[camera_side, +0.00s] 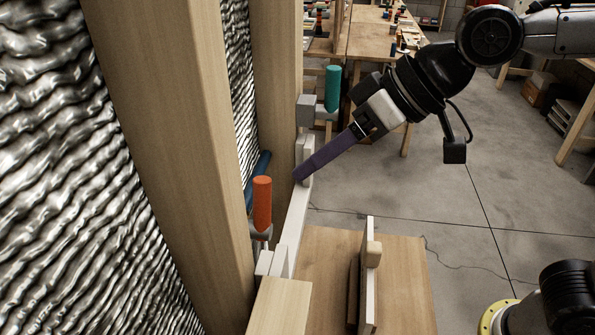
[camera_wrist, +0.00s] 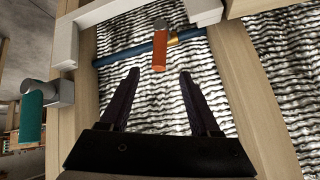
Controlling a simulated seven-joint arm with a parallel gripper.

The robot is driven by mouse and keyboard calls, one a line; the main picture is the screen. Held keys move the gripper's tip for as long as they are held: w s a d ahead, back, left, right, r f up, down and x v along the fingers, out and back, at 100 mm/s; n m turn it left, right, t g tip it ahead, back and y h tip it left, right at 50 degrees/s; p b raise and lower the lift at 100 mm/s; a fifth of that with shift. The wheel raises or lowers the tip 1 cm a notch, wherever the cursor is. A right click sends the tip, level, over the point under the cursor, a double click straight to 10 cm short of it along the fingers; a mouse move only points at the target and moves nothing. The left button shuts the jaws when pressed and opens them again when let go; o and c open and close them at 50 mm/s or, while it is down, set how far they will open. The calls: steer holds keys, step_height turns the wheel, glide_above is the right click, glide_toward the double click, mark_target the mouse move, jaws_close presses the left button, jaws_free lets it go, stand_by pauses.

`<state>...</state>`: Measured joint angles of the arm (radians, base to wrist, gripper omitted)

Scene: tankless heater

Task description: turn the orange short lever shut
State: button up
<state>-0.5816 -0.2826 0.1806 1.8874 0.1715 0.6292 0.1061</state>
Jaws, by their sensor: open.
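The orange short lever (camera_side: 262,204) is an upright cylinder on a grey fitting, low in front of the wooden posts in the side view. In the wrist view the orange lever (camera_wrist: 159,52) hangs near the top centre, beside a blue pipe (camera_wrist: 130,48) with a brass-coloured part. My gripper (camera_side: 299,174) is above and to the right of the lever in the side view, apart from it. In the wrist view its two dark fingers (camera_wrist: 160,73) are spread with nothing between them, and the lever shows just beyond the gap.
A teal lever (camera_side: 332,88) on a grey fitting stands farther back, and shows at left in the wrist view (camera_wrist: 31,117). A white bracket (camera_side: 296,215) runs along the posts. Wooden posts (camera_side: 165,150) flank the foil-like panel. A low wooden table (camera_side: 405,285) stands in front.

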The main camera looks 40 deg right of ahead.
steer(key=shift+s+d+r, duration=0.3)
steer(key=shift+r, duration=0.15)
